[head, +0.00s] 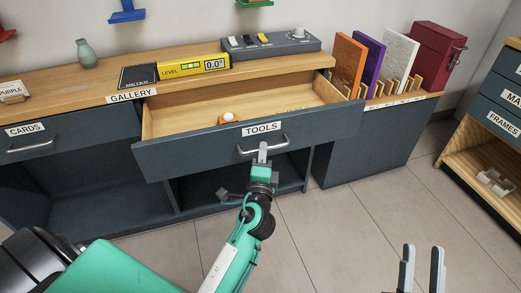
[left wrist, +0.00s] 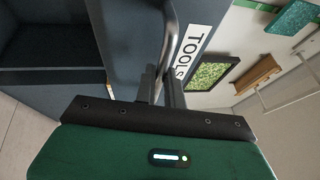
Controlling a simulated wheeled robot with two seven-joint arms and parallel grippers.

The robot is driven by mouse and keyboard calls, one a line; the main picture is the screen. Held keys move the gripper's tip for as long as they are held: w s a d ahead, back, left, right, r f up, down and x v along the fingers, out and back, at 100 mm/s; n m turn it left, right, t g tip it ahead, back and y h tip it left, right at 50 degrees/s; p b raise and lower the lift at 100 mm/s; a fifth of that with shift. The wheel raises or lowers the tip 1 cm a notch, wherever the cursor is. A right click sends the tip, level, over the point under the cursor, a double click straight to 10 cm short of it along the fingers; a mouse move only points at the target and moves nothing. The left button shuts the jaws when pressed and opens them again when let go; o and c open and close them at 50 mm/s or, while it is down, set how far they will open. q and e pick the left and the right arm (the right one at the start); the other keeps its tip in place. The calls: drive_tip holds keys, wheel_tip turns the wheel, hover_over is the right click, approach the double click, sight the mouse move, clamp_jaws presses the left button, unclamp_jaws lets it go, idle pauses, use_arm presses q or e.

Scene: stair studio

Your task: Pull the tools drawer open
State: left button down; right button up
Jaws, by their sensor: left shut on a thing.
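The tools drawer (head: 215,150) has a dark blue front with a white TOOLS label (head: 262,128) and a metal bar handle (head: 264,146). It stands pulled out from the cabinet, its wooden inside showing. A small orange and white thing (head: 229,118) lies in it behind the front. My left gripper (head: 262,153) is shut on the drawer handle near its middle. In the left wrist view the handle (left wrist: 168,45) runs between the fingers beside the label. My right gripper (head: 422,268) is open and empty, low at the right over the floor.
The cards drawer (head: 60,135) is at the left, with open shelf space below. A yellow level (head: 193,67) and a grey switch box (head: 270,45) stand on the counter. Upright coloured panels (head: 372,62) and a red case (head: 437,55) are at the right. Tiled floor (head: 330,215) is clear.

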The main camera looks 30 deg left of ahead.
use_arm(q)
drive_tip(key=c, duration=1.5)
unclamp_jaws()
drive_tip(key=shift+s, duration=0.1)
